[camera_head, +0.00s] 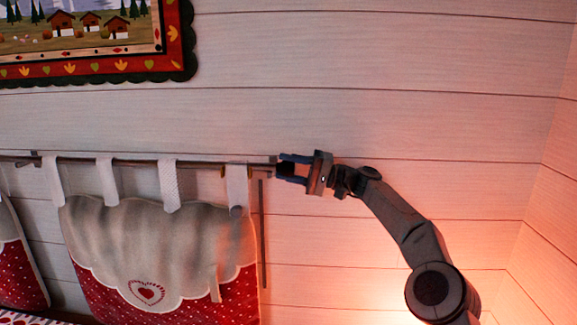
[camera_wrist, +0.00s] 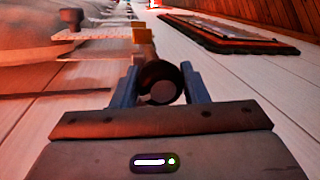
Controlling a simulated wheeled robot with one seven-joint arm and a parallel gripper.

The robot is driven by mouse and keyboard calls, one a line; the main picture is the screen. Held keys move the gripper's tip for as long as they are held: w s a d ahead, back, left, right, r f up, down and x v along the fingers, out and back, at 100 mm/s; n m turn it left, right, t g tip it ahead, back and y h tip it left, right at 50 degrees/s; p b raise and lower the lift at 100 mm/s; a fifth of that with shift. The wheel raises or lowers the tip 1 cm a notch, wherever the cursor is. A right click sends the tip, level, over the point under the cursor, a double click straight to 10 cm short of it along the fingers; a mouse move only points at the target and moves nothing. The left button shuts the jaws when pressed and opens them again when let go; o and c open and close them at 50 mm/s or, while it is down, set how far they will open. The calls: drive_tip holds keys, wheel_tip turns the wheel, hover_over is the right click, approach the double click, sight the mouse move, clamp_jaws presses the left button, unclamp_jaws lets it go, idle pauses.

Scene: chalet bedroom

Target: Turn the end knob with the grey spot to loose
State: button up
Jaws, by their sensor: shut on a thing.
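The end knob (camera_wrist: 160,84) is dark and round, with a grey spot on its end face, in the middle of the wrist view. It sits at the right end of the curtain rod (camera_head: 140,163) in the head view. My gripper (camera_head: 286,170) reaches it from the right, with its two blue fingers on either side of the knob. In the wrist view my gripper (camera_wrist: 160,88) is shut on the knob, the spot facing the camera. The far side of the knob is hidden. I cannot tell how far it is turned.
A cloth hanging (camera_head: 150,245) with red and cream parts hangs from the rod by white loops. A thin dark rod (camera_head: 263,235) hangs beside it. A framed picture (camera_head: 90,35) is on the plank wall above. The wall to the right is bare.

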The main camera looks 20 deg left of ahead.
drive_tip(key=shift+f+n, duration=0.15)
drive_tip(key=shift+n, duration=0.15)
drive_tip(key=o, duration=1)
drive_tip(key=shift+d, duration=0.1)
drive_tip(key=b+v, duration=0.1)
drive_tip(key=v, duration=0.6)
drive_tip(key=shift+w+d, duration=0.1)
drive_tip(key=shift+c, duration=0.2)
